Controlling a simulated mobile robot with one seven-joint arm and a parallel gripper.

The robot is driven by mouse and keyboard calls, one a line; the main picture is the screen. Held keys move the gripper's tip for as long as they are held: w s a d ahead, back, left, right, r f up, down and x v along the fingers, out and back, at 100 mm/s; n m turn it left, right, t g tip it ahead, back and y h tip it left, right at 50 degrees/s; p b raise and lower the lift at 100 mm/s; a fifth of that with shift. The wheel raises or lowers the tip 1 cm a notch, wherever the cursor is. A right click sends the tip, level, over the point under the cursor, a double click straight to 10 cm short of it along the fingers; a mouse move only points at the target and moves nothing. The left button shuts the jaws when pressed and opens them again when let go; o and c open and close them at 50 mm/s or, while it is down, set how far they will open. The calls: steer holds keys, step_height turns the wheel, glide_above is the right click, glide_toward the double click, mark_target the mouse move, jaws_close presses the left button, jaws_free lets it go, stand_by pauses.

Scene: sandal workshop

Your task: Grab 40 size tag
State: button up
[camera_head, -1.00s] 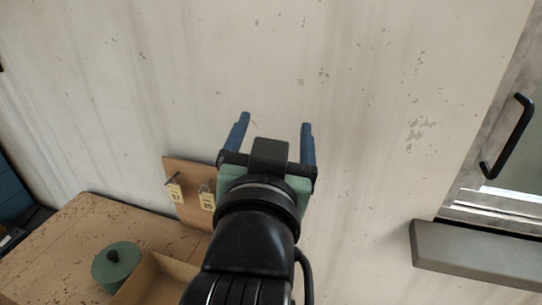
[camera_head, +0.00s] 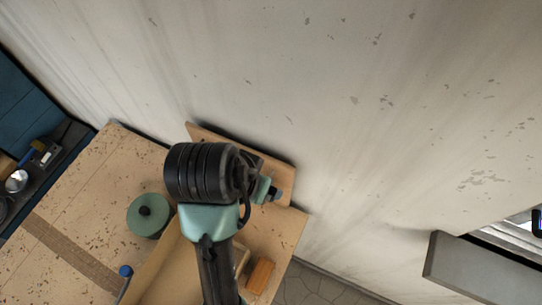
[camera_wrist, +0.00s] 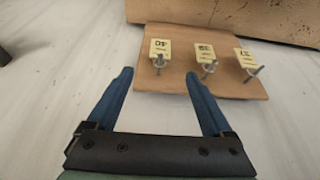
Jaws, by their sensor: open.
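Three pale yellow size tags hang on metal pegs from a wooden board (camera_wrist: 226,84), all in the wrist view, where they appear upside down. The tag reading 40 (camera_wrist: 160,47) is leftmost. The middle tag (camera_wrist: 205,50) looks like 39, and the right tag (camera_wrist: 244,57) looks like 37. My gripper (camera_wrist: 158,76) is open and empty, its blue fingers apart, with the 40 tag and its peg beyond the gap between the fingertips. In the head view the board (camera_head: 200,132) is partly behind my arm, the tags are hidden, and only a bit of my gripper (camera_head: 274,193) shows.
The board stands against a pale wall (camera_head: 330,110) above a wooden bench (camera_head: 85,205). A round green object with a black knob (camera_head: 148,215) and an orange-brown block (camera_head: 260,275) are on the bench. A grey ledge (camera_head: 480,262) is at right.

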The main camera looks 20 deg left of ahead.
steer(key=b+x, duration=0.3)
steer(key=b, duration=0.1)
steer(key=b+x, duration=0.4)
steer(key=shift+s+d+f, duration=0.1)
steer(key=shift+s+f, duration=0.05)
steer(key=shift+s, duration=0.05)
steer(key=shift+p+x, duration=0.7)
steer(key=shift+x, duration=1.9)
jaws_close()
